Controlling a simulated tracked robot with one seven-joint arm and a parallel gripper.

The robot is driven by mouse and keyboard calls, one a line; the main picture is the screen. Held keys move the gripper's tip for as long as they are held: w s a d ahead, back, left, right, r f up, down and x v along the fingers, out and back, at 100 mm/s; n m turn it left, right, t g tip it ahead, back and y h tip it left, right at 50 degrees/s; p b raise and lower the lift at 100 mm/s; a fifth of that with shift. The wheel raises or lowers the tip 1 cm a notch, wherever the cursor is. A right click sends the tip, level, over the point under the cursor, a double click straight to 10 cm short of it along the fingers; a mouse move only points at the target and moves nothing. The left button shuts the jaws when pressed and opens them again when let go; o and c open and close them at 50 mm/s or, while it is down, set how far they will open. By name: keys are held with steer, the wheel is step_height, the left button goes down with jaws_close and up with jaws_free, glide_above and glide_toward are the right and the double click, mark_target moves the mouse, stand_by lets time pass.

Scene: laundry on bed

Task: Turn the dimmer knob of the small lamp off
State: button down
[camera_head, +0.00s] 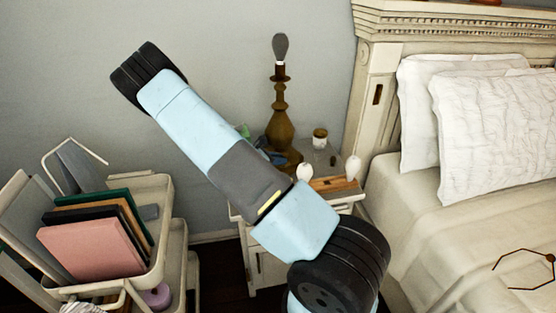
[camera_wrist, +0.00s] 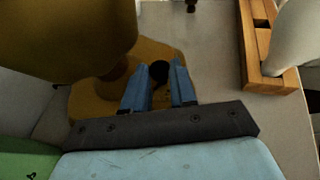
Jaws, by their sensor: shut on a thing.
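The small lamp (camera_head: 281,130) stands upright on the nightstand, with a brown-gold turned body and a bare bulb (camera_head: 280,47) that looks grey and unlit. In the wrist view the lamp's rounded body (camera_wrist: 70,35) fills the upper left, above its flat base (camera_wrist: 92,102). A small dark round knob (camera_wrist: 159,73) sits at the base's edge. My gripper (camera_wrist: 160,80) has its blue fingers on either side of the knob, shut on it. In the head view my arm hides most of the gripper and the knob; only bluish parts show beside the lamp base.
The nightstand (camera_head: 348,198) also bears a small lidded jar (camera_head: 320,138), white rounded items (camera_head: 353,167) and a wooden tray (camera_head: 333,184), which lies right of the gripper in the wrist view (camera_wrist: 262,75). A cart with books (camera_head: 158,250) stands left; the bed (camera_head: 410,215) is right.

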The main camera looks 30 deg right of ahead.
steer(key=shift+n+t, duration=0.4)
steer(key=shift+t, duration=0.1)
steer(key=shift+s+d+n+t+y, duration=0.15)
steer(key=shift+n+t+y, duration=0.1)
steer(key=shift+n+t, duration=0.5)
steer(key=shift+s+a+n+t+y, duration=0.1)
steer(key=shift+s+n+t+y, duration=0.1)
steer(key=shift+n+t, duration=0.55)
steer(key=shift+s+d+n+t+y, duration=0.15)
steer(key=shift+n+t+y, duration=0.1)
steer(key=shift+n+t, duration=0.45)
steer(key=shift+s+d+n+t+y, duration=0.15)
steer(key=shift+n+t+y, duration=0.2)
steer(key=shift+n+t, duration=0.25)
steer(key=shift+s+n+t+y, duration=0.1)
steer(key=shift+n+t+y, duration=0.25)
steer(key=shift+n+t, duration=0.25)
steer(key=shift+d+r+n+t+y, duration=0.1)
steer(key=shift+d+n+t+y, duration=0.05)
steer(key=shift+n+t+y, duration=0.8)
steer(key=shift+n+t, duration=0.35)
steer(key=shift+t, duration=0.1)
steer(key=c, duration=1)
jaws_free()
steer(key=shift+s, duration=0.1)
steer(key=shift+o, duration=0.2)
